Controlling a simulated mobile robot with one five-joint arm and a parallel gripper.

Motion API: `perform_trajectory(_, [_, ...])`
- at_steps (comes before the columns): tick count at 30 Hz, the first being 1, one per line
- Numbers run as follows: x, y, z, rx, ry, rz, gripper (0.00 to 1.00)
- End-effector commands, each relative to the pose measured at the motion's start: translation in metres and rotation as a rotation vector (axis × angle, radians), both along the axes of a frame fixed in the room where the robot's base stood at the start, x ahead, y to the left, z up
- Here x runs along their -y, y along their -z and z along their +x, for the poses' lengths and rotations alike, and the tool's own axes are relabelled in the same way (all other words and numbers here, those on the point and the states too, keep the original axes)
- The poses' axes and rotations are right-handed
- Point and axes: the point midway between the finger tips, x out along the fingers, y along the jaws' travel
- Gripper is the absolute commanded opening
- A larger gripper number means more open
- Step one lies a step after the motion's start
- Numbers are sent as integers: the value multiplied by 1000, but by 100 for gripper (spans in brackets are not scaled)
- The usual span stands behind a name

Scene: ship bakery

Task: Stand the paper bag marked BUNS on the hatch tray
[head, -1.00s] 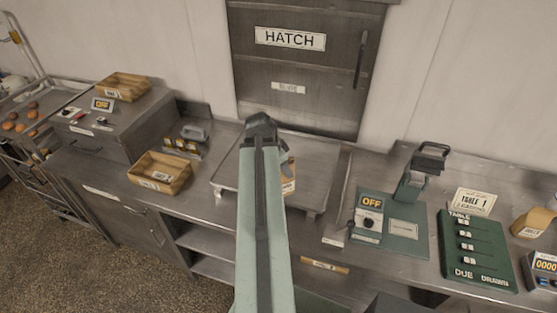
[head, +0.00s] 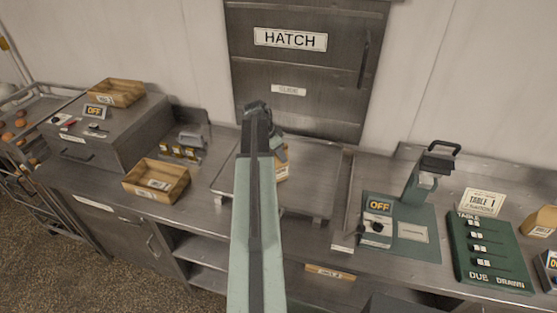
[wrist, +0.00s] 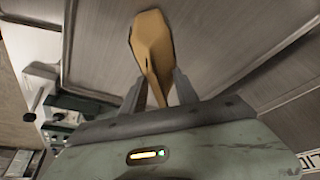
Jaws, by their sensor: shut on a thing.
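My gripper (wrist: 157,88) is shut on a tan paper bag (wrist: 151,38), which sticks out beyond the fingers in the wrist view. In the head view a small part of the bag (head: 282,172) shows to the right of my arm, over the hatch tray (head: 312,180). My arm hides most of the bag and the gripper. I cannot read the bag's marking or tell whether its base touches the tray. The tray is a raised metal one below the hatch (head: 305,75).
A wooden box (head: 157,181) stands left of the tray. A green device marked OFF (head: 379,220) and a green TABLE board (head: 489,253) stand to the right. Another tan bag (head: 541,222) is at the right edge. The tray's right part is clear.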

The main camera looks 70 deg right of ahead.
Motion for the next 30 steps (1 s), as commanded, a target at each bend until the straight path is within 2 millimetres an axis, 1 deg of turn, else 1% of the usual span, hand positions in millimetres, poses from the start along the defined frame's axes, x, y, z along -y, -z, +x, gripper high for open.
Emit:
perform_trajectory(1, [1,8,-1,0,2,0,0])
perform_trajectory(4, [0,4,-1,0,2,0,0])
perform_trajectory(9, [1,6,-2,0,3,0,0])
perform_trajectory(10, [1,6,-3,-1,4,0,39])
perform_trajectory(11, [1,5,-3,0,4,0,48])
perform_trajectory(12, [1,5,-3,0,4,0,59])
perform_trajectory(23, [2,3,-4,0,5,0,59])
perform_trajectory(26, [0,-4,-3,0,5,0,59])
perform_trajectory(29, [-3,-17,0,0,4,0,59])
perform_trajectory(30, [-5,-24,2,0,4,0,59])
